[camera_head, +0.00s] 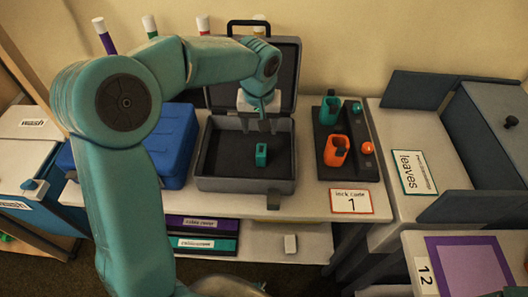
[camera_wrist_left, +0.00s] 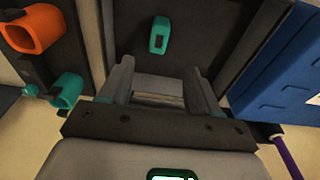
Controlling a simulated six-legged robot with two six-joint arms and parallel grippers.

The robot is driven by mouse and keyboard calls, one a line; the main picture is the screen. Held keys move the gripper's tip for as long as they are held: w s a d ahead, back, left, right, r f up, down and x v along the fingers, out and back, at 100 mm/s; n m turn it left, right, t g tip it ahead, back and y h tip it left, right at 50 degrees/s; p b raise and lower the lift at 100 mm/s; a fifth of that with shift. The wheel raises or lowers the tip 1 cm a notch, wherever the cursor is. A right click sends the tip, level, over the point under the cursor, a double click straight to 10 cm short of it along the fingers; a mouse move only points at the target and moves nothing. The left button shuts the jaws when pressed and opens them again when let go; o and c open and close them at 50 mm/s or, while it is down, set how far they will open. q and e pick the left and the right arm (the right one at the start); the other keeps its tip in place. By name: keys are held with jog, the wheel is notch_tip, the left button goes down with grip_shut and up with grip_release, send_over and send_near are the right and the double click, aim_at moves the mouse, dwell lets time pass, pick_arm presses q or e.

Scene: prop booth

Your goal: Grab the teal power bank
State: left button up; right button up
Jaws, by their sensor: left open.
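The teal power bank (camera_head: 261,154) stands in the open grey case (camera_head: 245,185), on its dark floor right of the middle. In the left wrist view the power bank (camera_wrist_left: 159,35) shows beyond my fingertips, apart from them. My left gripper (camera_head: 260,125) is over the case, behind and above the power bank, pointing down. It is open and empty, and its two fingers (camera_wrist_left: 158,82) show spread in the left wrist view. My right gripper is in neither view.
A blue case (camera_head: 165,145) stands left of the grey case. On the right a dark rack (camera_head: 343,112) holds teal and orange holders. The grey case's raised lid (camera_head: 288,60) stands behind my gripper. A sign (camera_head: 352,201) reads 1.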

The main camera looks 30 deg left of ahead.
aim_at(261, 149)
pick_arm(q)
jog(key=f, duration=0.5)
jog(key=w+f, duration=0.1)
jog(key=f, duration=0.1)
jog(key=shift+a+f, duration=0.3)
jog(key=shift+s+d+f, duration=0.1)
jog(key=shift+s+f, duration=0.1)
jog(key=shift+f, duration=0.2)
jog(key=f, duration=0.3)
jog(key=f+p, duration=0.1)
jog(key=f, duration=0.1)
jog(key=shift+w, duration=0.4)
jog(key=c, duration=1.1)
jog(key=shift+w, duration=0.1)
jog(key=shift+c, duration=0.2)
